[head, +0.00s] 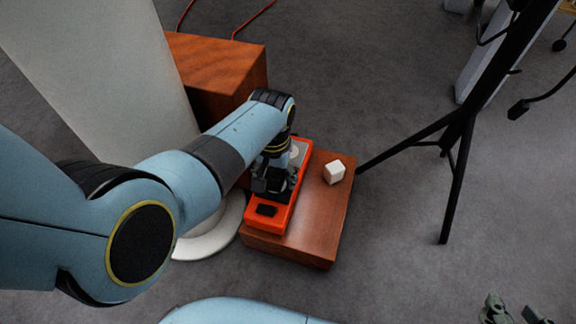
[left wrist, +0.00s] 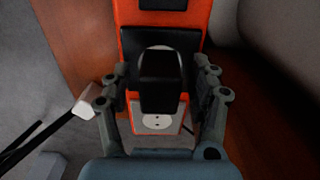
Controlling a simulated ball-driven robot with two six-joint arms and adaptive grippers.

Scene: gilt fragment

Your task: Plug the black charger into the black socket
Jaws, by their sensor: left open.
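The black charger (left wrist: 160,80) stands between the spread fingers of my left gripper (left wrist: 163,88), with a gap beside it on both sides. Behind it in the left wrist view is a wide black panel (left wrist: 130,42) on an orange strip (left wrist: 195,12). A smaller black socket or plate (head: 267,210) is at the strip's near end. I cannot tell whether the charger's prongs are in a socket. In the head view my left gripper (head: 272,185) is low over the strip and hides the charger. My right gripper (head: 513,310) is at the bottom right edge, partly cut off, its fingers apart.
The orange strip (head: 300,165) lies on a low wooden block (head: 328,215). A white socket (left wrist: 157,123) is at its other end. A taller wooden block (head: 215,60) is behind. A black tripod stand (head: 460,130) is at right.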

